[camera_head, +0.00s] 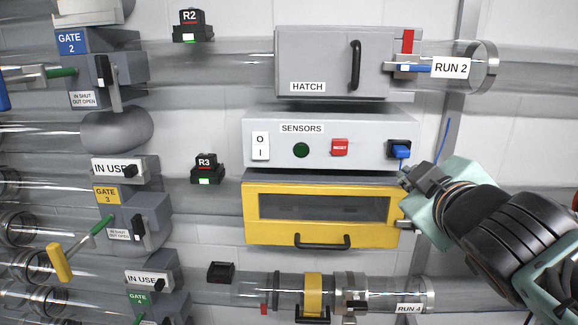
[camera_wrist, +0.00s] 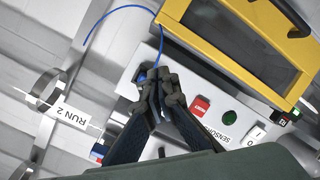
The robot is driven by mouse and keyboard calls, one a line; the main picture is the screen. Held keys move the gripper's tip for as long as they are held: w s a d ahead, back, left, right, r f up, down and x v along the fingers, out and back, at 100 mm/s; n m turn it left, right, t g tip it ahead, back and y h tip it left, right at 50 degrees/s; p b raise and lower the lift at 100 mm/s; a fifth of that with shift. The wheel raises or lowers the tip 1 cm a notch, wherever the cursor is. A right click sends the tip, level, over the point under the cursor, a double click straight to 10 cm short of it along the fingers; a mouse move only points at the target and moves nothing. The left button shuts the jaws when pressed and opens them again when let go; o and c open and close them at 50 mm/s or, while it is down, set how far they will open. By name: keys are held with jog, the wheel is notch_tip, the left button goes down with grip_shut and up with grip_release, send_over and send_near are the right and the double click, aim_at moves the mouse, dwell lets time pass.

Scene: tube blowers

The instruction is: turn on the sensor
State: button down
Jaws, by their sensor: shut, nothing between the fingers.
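The grey SENSORS panel (camera_head: 325,165) is in the middle of the head view. It bears a white O/I plate (camera_head: 261,146), a dark green round button or lamp (camera_head: 301,150), a red RESET button (camera_head: 340,147) and a blue switch (camera_head: 401,151) on a black base at its right end. My gripper (camera_head: 405,180) is just below the blue switch, its fingers together and empty. In the wrist view the shut fingers (camera_wrist: 160,82) cover part of the panel's blue switch end. The red button (camera_wrist: 200,105) and green button (camera_wrist: 230,116) show beside them. I cannot tell whether the fingers touch the switch.
A yellow-framed windowed drawer or door (camera_head: 320,240) sits directly below the panel. A grey HATCH box (camera_head: 335,65) with a black handle is above. Gates with levers (camera_head: 105,75) line the left. Clear tubes run across. A thin blue wire (camera_head: 443,140) hangs right of the panel.

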jog(key=a+r+n+t+y+b, duration=0.1)
jog(key=a+r+n+t+y, duration=0.1)
jog(key=a+r+n+y, duration=0.35)
jog(key=s+a+f+n+g+y, duration=0.2)
jog(key=a+n+y, duration=0.1)
jog(key=a+n, duration=0.2)
jog(key=s+a+f+n+g+y+b, duration=0.1)
jog(key=s+a+f+n+g+y, duration=0.1)
jog(key=a+n, duration=0.4)
jog(key=shift+s+a+g+y, duration=0.55)
jog(key=shift+g+y, duration=0.05)
jog(key=shift+y, duration=0.45)
jog(key=shift+n, duration=0.25)
jog(key=b, duration=0.1)
send_near(255, 156)
jog(key=a, duration=0.4)
jog(key=shift+w+f, duration=0.1)
jog(key=shift+w, duration=0.95)
jog(key=shift+w+f, duration=0.15)
jog(key=shift+w, duration=0.85)
